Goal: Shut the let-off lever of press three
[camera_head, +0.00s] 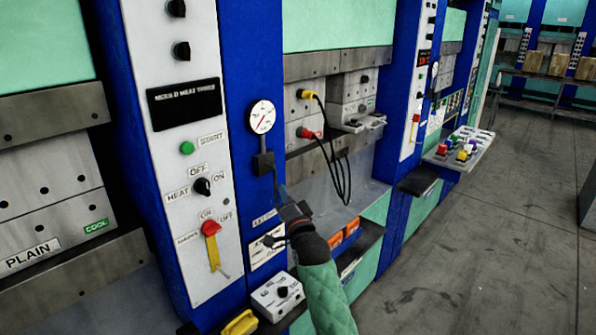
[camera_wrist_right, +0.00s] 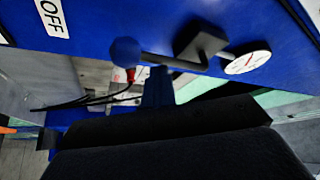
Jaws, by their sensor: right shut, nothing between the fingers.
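The let-off lever (camera_head: 275,184) hangs from a black valve block (camera_head: 263,163) on a blue post. The block sits just under a round white gauge (camera_head: 261,117). In the right wrist view the lever has a grey rod and a blue ball knob (camera_wrist_right: 126,51), pointing from the valve block (camera_wrist_right: 198,40) toward a label reading OFF (camera_wrist_right: 50,15). My right gripper (camera_head: 284,192) is shut and empty, close beside the lever's lower end. Its blue fingertips (camera_wrist_right: 157,88) show near the rod; I cannot tell whether they touch. My left gripper is out of view.
A white panel (camera_head: 165,130) with knobs, a red-and-yellow handle (camera_head: 212,245) and a dark display stands left of the lever. Black cables (camera_head: 340,185) hang to the right. A white control box (camera_head: 280,295) sits below. Open floor (camera_head: 480,240) lies at right.

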